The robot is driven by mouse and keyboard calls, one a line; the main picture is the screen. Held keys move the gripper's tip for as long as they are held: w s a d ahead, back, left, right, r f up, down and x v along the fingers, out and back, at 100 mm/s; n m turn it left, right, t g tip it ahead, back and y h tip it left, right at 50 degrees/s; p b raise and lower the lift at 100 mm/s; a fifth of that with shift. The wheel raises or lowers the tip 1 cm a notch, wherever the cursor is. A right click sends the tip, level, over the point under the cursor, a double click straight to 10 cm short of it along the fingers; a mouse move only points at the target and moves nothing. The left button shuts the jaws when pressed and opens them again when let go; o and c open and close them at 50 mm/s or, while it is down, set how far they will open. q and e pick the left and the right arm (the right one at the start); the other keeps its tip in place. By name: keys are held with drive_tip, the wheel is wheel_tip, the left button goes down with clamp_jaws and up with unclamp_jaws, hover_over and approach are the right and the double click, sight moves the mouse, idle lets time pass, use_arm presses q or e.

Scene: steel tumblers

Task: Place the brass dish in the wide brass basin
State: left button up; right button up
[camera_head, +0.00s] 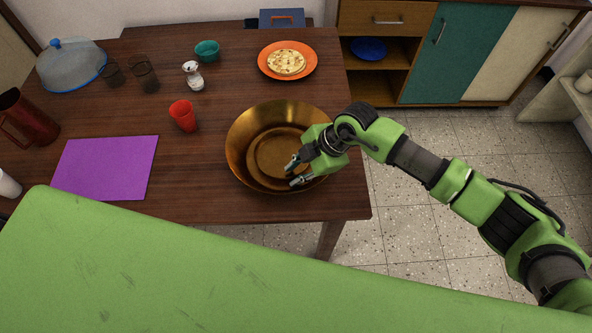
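The wide brass basin (238,139) stands on the wooden table near its right front corner. A round brass shape (272,154) that looks like the brass dish lies flat inside it, on the floor of the basin. My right gripper (296,172) reaches in over the basin's right front side. Its two fingertips are apart, with nothing seen between them. They are over or just beside the dish's front right edge; I cannot tell whether they touch it. The gripper and wrist hide part of the basin's right rim. My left gripper is not in view.
A red cup (183,115), a white jar (193,76) and a teal bowl (207,50) stand left of the basin. An orange plate with food (266,70) lies behind it. A purple mat (105,168) lies at left. The table's right edge is close to the basin.

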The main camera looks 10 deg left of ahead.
drive_tip(key=b+v, duration=0.1)
drive_tip(key=v, duration=1.1)
drive_tip(key=shift+b, duration=0.35)
